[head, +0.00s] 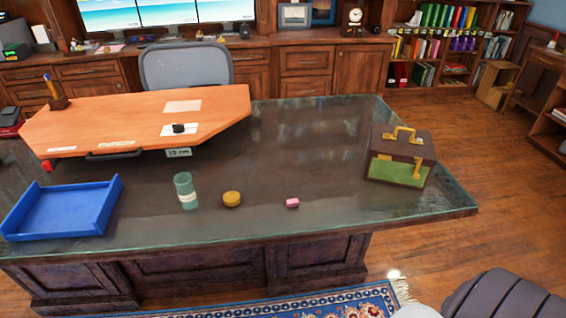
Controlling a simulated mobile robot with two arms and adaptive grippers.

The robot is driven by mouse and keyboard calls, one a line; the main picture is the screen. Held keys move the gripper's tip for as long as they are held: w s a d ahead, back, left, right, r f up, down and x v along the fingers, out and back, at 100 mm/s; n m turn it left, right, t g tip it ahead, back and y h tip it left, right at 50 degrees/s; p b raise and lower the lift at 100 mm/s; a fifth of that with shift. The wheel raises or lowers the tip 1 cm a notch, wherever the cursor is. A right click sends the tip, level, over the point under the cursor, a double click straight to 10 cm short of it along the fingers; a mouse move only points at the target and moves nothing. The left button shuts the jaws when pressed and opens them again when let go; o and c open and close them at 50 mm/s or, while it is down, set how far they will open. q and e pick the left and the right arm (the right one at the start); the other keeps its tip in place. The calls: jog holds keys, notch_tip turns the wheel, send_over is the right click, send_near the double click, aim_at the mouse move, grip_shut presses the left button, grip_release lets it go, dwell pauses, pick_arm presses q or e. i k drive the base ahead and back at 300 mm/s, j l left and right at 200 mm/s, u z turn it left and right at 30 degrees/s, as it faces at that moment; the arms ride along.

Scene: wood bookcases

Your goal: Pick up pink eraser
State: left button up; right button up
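The pink eraser (292,202) is a small block lying on the dark glass-topped desk (300,150), near its front edge and right of the middle. Nothing touches it. A round yellow object (232,199) sits to its left, a short gap away. Neither of my grippers shows in the head view.
A green cylinder (186,191) and a blue tray (64,208) stand left of the eraser. A brown case (400,157) stands at the desk's right end. An orange wooden board (130,115) covers the back left. The glass between eraser and case is clear.

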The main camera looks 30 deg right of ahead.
aim_at(292, 203)
jog(key=z, duration=1.1)
